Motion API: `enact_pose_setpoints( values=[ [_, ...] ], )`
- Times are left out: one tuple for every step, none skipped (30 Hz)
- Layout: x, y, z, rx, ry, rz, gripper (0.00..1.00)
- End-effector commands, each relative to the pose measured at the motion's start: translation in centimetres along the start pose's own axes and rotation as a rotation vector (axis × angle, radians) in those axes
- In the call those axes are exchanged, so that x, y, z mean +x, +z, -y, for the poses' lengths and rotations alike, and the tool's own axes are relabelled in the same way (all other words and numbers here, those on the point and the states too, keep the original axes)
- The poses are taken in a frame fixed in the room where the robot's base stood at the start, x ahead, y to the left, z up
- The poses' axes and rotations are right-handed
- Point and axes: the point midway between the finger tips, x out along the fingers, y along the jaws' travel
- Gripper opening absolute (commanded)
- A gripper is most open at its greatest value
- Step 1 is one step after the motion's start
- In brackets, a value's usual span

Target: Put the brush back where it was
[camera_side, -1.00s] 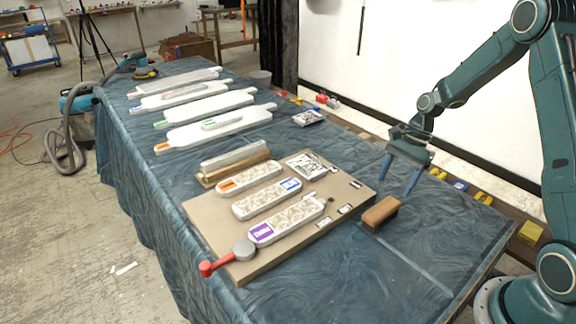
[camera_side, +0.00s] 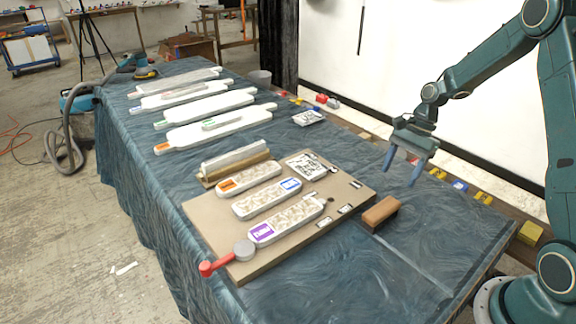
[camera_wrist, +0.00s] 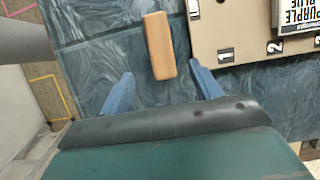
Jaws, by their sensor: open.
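The brush (camera_side: 381,213) is a block with a brown wooden top. It lies on the blue cloth, against or very near the right edge of the tan board (camera_side: 215,213). In the wrist view the brush (camera_wrist: 159,46) lies ahead of the fingertips, between their lines. My gripper (camera_side: 401,174) is open and empty, raised above and a little behind the brush in the side view. Its two blue fingers also show in the wrist view (camera_wrist: 161,70), apart from the brush.
Several patterned relief pieces (camera_side: 285,217) and a red-handled tool (camera_side: 226,257) lie on the board. Long white panels (camera_side: 215,127) lie farther back on the table. Yellow and blue items (camera_side: 460,185) line the wall edge. The cloth to the right of the brush is clear.

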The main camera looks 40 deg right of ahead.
Motion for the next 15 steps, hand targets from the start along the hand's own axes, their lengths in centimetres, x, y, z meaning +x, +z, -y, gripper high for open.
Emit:
enact_pose_setpoints(
  values=[
    [-0.3,0.3,0.0,-0.014,-0.002,-0.007,0.63],
    [-0.5,0.6,0.0,-0.026,-0.004,-0.011,0.63],
    [-0.8,1.0,0.0,-0.044,-0.005,-0.018,0.63],
    [-1.1,1.3,0.0,-0.06,-0.008,-0.025,0.63],
    [-1.4,1.7,-0.1,-0.079,-0.01,-0.033,0.63],
    [-1.9,2.2,-0.2,-0.105,-0.012,-0.044,0.63],
    [-2.2,2.7,-0.2,-0.13,-0.014,-0.054,0.63],
    [-2.6,3.2,-0.3,-0.155,-0.017,-0.065,0.63],
    [-3.2,4.0,-0.5,-0.191,-0.02,-0.079,0.63],
    [-3.6,4.6,-0.7,-0.221,-0.022,-0.091,0.63],
    [-4.1,5.2,-0.8,-0.251,-0.025,-0.104,0.63],
    [-4.7,6.0,-1.1,-0.293,-0.028,-0.12,0.63],
    [-5.1,6.7,-1.3,-0.325,-0.031,-0.134,0.63],
    [-5.6,7.3,-1.5,-0.356,-0.033,-0.147,0.63],
    [-6.1,8.1,-1.9,-0.399,-0.036,-0.164,0.63]
  ],
)
